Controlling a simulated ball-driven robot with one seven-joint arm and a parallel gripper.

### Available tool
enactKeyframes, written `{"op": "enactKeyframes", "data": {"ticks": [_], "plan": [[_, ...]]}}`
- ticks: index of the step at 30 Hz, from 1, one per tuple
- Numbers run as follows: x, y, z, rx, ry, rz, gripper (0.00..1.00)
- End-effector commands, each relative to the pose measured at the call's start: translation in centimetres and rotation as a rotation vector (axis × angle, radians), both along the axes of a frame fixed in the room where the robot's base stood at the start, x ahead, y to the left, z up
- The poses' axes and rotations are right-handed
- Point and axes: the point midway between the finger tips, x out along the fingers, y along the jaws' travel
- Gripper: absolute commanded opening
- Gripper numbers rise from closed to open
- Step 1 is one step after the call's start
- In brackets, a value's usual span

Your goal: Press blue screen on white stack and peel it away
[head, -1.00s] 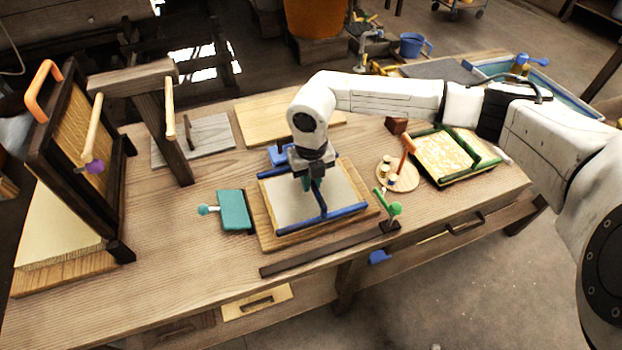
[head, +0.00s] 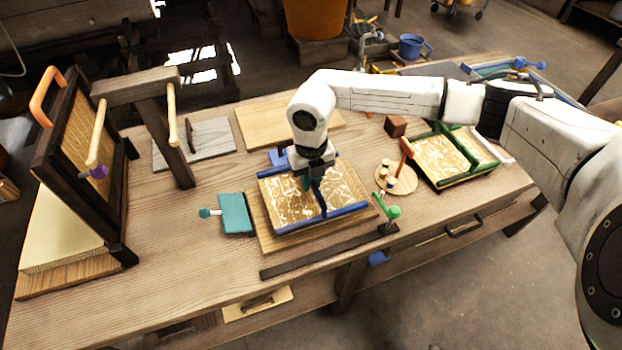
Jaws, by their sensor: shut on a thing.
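The blue screen (head: 320,222) lies on a wooden board in the middle of the bench. It has blue rails and a blue bar across its middle, with gold-and-white patterned surface showing on both sides. My gripper (head: 311,184) points down at the middle bar and is shut on the blue screen; the fingertips are partly hidden by my wrist. No white stack shows clearly under the screen, and what lies directly beneath it is hidden. A pale stack (head: 60,235) sits at the far left, under a dark-framed screen with an orange handle.
A green-framed tray (head: 455,160) with a patterned surface lies to the right. A round board (head: 396,180) with small pots, a green-knobbed post (head: 390,213) and a teal block (head: 235,213) stand close around the blue screen. A wooden post frame (head: 165,130) rises at left.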

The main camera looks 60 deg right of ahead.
Motion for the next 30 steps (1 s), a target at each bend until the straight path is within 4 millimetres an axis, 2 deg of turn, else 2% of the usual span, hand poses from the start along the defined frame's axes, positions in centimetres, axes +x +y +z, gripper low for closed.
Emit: {"op": "enactKeyframes", "data": {"ticks": [11, 30], "plan": [[0.0, 0.0, 1.0, 0.0, 0.0, 0.0, 0.0], [0.0, 0.0, 6.6, -0.001, -0.001, 0.001, 0.0]]}}
